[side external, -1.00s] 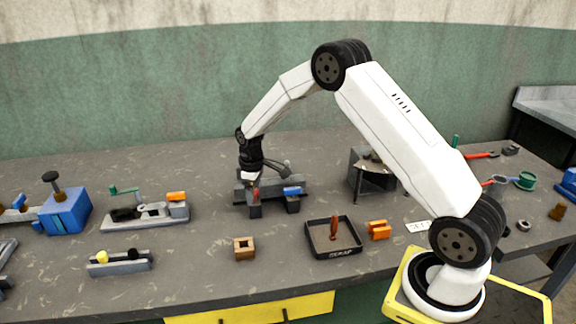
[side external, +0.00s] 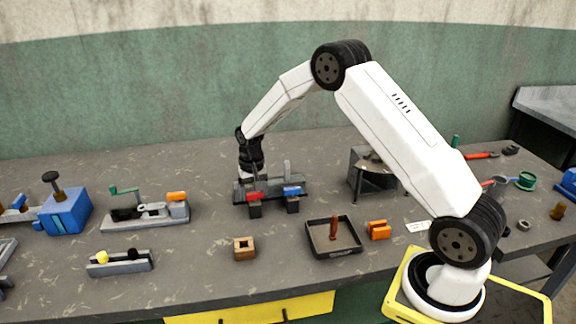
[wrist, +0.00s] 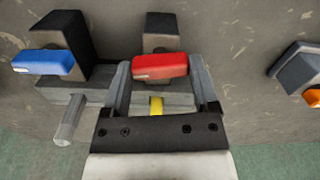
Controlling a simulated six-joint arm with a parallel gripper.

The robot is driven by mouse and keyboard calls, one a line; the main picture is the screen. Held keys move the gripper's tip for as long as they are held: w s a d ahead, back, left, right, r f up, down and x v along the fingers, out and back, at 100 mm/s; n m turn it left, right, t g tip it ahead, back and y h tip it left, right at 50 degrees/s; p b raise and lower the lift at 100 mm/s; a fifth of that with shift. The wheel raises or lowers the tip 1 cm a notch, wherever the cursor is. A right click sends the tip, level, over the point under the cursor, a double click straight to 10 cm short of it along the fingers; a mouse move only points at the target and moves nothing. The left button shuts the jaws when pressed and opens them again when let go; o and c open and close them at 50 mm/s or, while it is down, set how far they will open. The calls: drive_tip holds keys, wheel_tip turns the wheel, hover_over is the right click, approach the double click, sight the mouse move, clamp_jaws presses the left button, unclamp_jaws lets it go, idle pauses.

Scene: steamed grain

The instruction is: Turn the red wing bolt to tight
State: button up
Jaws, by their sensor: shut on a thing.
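The red wing bolt (side external: 254,197) is on the left black block of a grey fixture (side external: 240,186). Its wing lies roughly level across the picture in both views. In the wrist view the red wing (wrist: 160,66) sits between the fingers of my gripper (wrist: 161,78), which is shut on its two ends. In the side view my gripper (side external: 253,190) points down onto it. A yellow mark (wrist: 156,106) on the fixture shows just below the red wing in the wrist view. The bolt's shank is hidden.
A blue wing bolt (side external: 292,190) is close on the same fixture, with a grey upright peg (side external: 287,169) behind it. In front are a black tray (side external: 313,250) holding a reddish-brown piece, an orange part (side external: 378,230) and a wooden block (side external: 244,248).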

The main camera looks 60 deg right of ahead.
sight(254, 193)
drive_tip(key=shift+m, duration=1.1)
drive_tip(key=o, duration=1.1)
drive_tip(key=shift+r, duration=3.95)
drive_tip(key=s+a+n+t, duration=0.1)
drive_tip(key=s+a+n, duration=0.2)
drive_tip(key=s, duration=0.4)
drive_tip(key=s+a+n, duration=0.3)
drive_tip(key=s+a, duration=0.1)
drive_tip(key=s, duration=0.4)
drive_tip(key=s+a+n+t, duration=0.1)
drive_tip(key=s+a+n, duration=0.2)
drive_tip(key=s, duration=0.4)
drive_tip(key=shift+s+a+r+t, duration=0.15)
drive_tip(key=shift+s+a, duration=0.05)
drive_tip(key=shift+a, duration=0.25)
drive_tip(key=shift+s+a+r+t, duration=0.15)
drive_tip(key=shift+s+a, duration=0.05)
drive_tip(key=shift+a, duration=0.2)
